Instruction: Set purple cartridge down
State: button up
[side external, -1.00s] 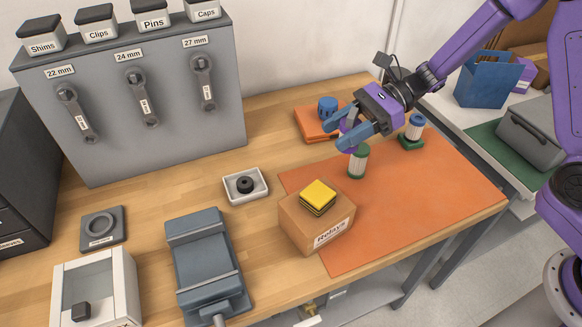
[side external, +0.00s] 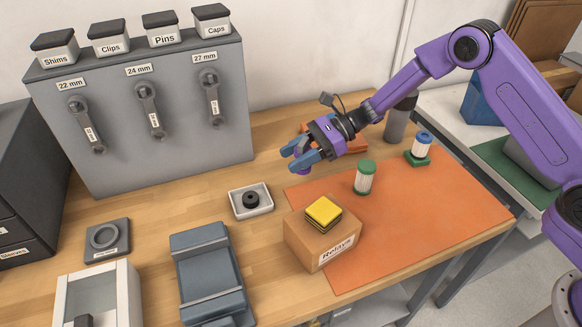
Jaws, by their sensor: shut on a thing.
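My gripper (side external: 299,154) is above the wooden bench, left of the orange mat (side external: 425,210). Its blue fingers are shut on the purple cartridge (side external: 302,169). Only a small rounded part of the cartridge shows between and below the fingers; the rest is hidden by them. I cannot tell its exact height, but it appears held clear of the bench.
A green-capped cartridge (side external: 365,178) stands on the mat, and a blue-capped one (side external: 422,146) stands in a green base. The Relays box (side external: 322,242) carries yellow pads (side external: 323,212). A white tray (side external: 250,212) holds a black ring. A dark bottle (side external: 398,122) stands behind.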

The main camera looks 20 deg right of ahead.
jog(key=shift+w+a+f, duration=0.3)
jog(key=shift+w+f, duration=0.25)
jog(key=shift+f, duration=0.2)
jog(key=shift+w+a+f, duration=0.1)
jog(key=shift+f, duration=1.6)
jog(key=shift+f, duration=0.4)
jog(key=o, duration=1.1)
jog(key=shift+r, duration=0.4)
jog(key=v, duration=1.2)
